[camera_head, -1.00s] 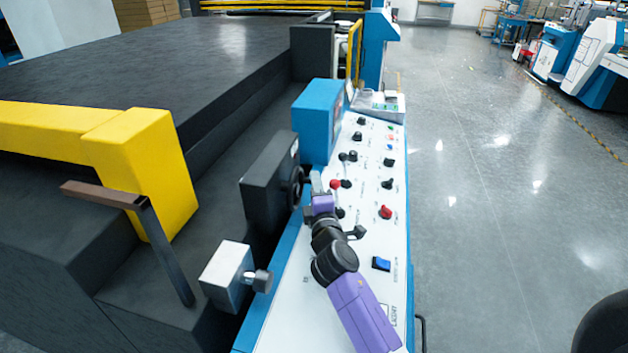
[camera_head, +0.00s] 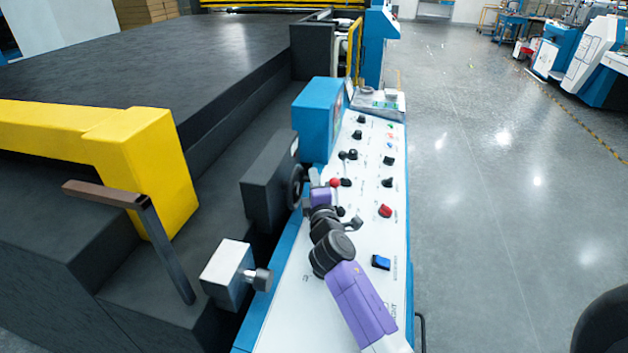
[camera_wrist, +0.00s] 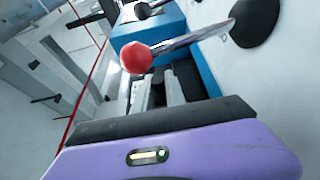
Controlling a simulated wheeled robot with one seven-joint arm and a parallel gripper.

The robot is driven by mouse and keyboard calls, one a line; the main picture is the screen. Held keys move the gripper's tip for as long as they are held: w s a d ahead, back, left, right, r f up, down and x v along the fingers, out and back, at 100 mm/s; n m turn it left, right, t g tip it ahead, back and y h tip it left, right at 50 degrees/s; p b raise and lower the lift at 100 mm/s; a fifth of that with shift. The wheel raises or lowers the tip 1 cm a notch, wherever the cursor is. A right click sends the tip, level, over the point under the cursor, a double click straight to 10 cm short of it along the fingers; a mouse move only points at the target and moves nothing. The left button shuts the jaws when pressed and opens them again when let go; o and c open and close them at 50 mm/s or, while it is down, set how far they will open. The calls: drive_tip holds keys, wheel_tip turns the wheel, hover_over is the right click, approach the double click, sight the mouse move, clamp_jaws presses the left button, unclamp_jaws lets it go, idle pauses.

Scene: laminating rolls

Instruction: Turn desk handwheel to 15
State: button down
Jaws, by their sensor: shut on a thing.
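The desk handwheel (camera_head: 295,186) is a dark wheel on the right face of a black box beside the sloped white panel, seen nearly edge-on in the head view. My gripper (camera_head: 313,178) is at the wheel's right side, shut on it. The grip itself is small and partly hidden by my wrist. In the wrist view, my gripper's grey fingers (camera_wrist: 165,86) show only in part, behind a red ball-ended lever (camera_wrist: 136,57). No scale or number is readable.
The red-ended lever also shows in the head view (camera_head: 336,182), close to my gripper. Several knobs and a red button (camera_head: 385,211) stand on the panel (camera_head: 345,260). A blue box (camera_head: 318,115) stands beyond the wheel. A metal block (camera_head: 226,272) with a knob is nearer.

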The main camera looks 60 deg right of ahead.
drive_tip(key=shift+a+r+y+p, duration=0.15)
drive_tip(key=shift+y+p, duration=0.15)
drive_tip(key=shift+p, duration=0.9)
drive_tip(key=shift+g+p, duration=0.3)
drive_tip(key=shift+p, duration=0.2)
drive_tip(key=shift+f+m+g+y+p, duration=0.4)
drive_tip(key=shift+y+p, duration=0.2)
drive_tip(key=shift+p, duration=0.3)
drive_tip(key=shift+s+a+f+m+g+y+p, duration=0.1)
drive_tip(key=shift+a+f+m+g+y+p, duration=0.1)
drive_tip(key=shift+f+g+y, duration=0.3)
drive_tip(key=shift+a+f+m+g+y+p, duration=0.2)
drive_tip(key=shift+f+g+y, duration=0.1)
drive_tip(key=shift+y, duration=0.4)
drive_tip(key=shift+s+a+f+m+g+y, duration=0.1)
drive_tip(key=shift+a+f+m+g+y, duration=0.2)
drive_tip(key=shift+y, duration=0.3)
drive_tip(key=shift+s+a+f+m+g+y, duration=0.1)
drive_tip(key=shift+f+m+g+y, duration=0.15)
drive_tip(key=shift+g+y, duration=0.25)
drive_tip(key=c, duration=1.4)
unclamp_jaws()
